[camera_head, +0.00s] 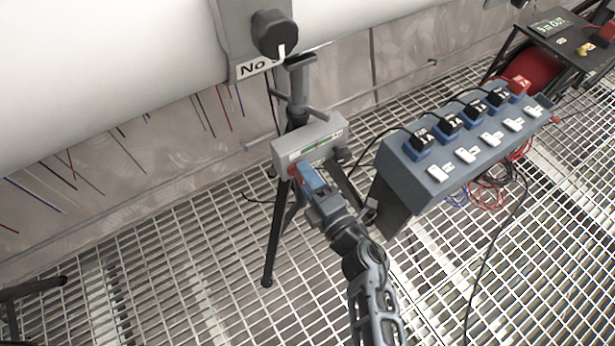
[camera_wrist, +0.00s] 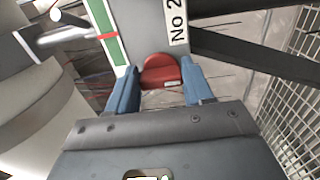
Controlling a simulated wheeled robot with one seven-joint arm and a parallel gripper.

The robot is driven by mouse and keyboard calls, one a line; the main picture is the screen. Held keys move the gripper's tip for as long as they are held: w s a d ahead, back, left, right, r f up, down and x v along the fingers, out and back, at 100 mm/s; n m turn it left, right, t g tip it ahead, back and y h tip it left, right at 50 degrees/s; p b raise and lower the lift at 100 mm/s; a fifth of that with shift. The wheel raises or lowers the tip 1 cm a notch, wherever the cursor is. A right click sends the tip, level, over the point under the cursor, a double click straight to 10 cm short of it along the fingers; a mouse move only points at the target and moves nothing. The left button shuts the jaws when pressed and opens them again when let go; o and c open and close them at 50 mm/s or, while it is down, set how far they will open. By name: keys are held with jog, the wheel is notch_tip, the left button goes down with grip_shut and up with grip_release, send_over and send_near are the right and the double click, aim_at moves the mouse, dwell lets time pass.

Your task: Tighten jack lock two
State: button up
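The jack labelled "No 2" in the wrist view is a grey block (camera_head: 305,139) on a dark tripod, with a green level strip on its face. Its red lock knob (camera_wrist: 161,72) sits between the two blue fingers of my gripper (camera_wrist: 160,88). The fingers lie along both sides of the knob with almost no gap. In the head view my gripper (camera_head: 311,178) reaches the jack's front from below right. A little of the red knob (camera_head: 295,171) shows left of the finger. The rest is hidden.
A large white pipe (camera_head: 130,60) runs above the jack, with a bracket and dark knob (camera_head: 275,33). A blue-grey control box (camera_head: 400,176) with several switches stands at the right. Loose cables and a red reel (camera_head: 522,78) lie beyond it.

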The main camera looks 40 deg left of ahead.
jog(key=o, duration=0.5)
jog(key=shift+c, duration=0.2)
jog(key=p+v, duration=0.2)
jog(key=v, duration=0.6)
jog(key=shift+a, duration=0.1)
jog(key=s+d+r+m+t+h+p, duration=0.25)
jog(key=s+d+r+m, duration=0.25)
jog(key=d+m, duration=0.25)
jog(key=s+d+r+m+t+h+p, duration=0.2)
jog(key=s+d+r+m+t+h, duration=0.3)
jog(key=d, duration=0.3)
jog(key=s+d+r+m+t+h+p, duration=0.25)
jog(key=s+d+r+m, duration=0.25)
jog(key=d+m, duration=0.3)
jog(key=s+d+r+m+g+h+p, duration=0.1)
jog(key=s+d+r+m+h, duration=0.2)
jog(key=s+d+r+m, duration=0.2)
jog(key=s+d+r+m+g+h+p, duration=0.1)
jog(key=s+d+r+m+h+p, duration=0.1)
jog(key=s+d+r+m, duration=0.4)
notch_tip(320, 180, up, 6)
jog(key=shift+d+f+h, duration=0.1)
jog(key=shift+d+h, duration=0.55)
jog(key=shift+h, duration=0.15)
